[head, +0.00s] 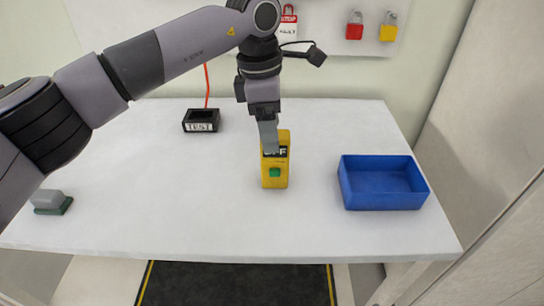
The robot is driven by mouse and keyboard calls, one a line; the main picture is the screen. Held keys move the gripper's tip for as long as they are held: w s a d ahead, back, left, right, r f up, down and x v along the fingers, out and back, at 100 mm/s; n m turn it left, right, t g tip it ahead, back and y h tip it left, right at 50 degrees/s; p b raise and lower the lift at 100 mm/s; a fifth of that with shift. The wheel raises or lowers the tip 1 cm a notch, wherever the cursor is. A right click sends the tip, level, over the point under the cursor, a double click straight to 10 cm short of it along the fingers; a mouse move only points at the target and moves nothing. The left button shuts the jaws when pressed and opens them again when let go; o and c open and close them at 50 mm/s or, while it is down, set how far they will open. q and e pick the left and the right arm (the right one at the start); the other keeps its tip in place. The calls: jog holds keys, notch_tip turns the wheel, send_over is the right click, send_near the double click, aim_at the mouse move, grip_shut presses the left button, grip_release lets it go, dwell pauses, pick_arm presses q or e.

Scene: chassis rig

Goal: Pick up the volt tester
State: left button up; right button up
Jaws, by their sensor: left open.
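The yellow volt tester (275,181) stands or lies near the middle of the white table; I cannot tell which. It has a green button on its lower front and a dark display with partly covered light lettering. My left gripper (269,148) comes down from above at the tester's upper left part. Its fingers cover part of the display and the top edge. The gripper is open; whether a finger touches the tester cannot be told. My right gripper is out of view.
A blue open bin (383,203) stands on the right of the white table (225,225). A black box marked TEST (201,121) with a red cord is at the back left. A grey and green object (51,202) sits at the left. Red (355,30) and yellow (388,32) padlocks hang behind.

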pick_arm(q)
jog(key=f, duration=0.2)
jog(key=d+f+p, duration=0.1)
jog(key=f, duration=0.2)
jog(key=shift+f, duration=0.25)
jog(key=shift+d, duration=0.1)
jog(key=c, duration=1.1)
jog(key=shift+c, duration=0.2)
jog(key=shift+r, duration=0.15)
notch_tip(320, 180, up, 20)
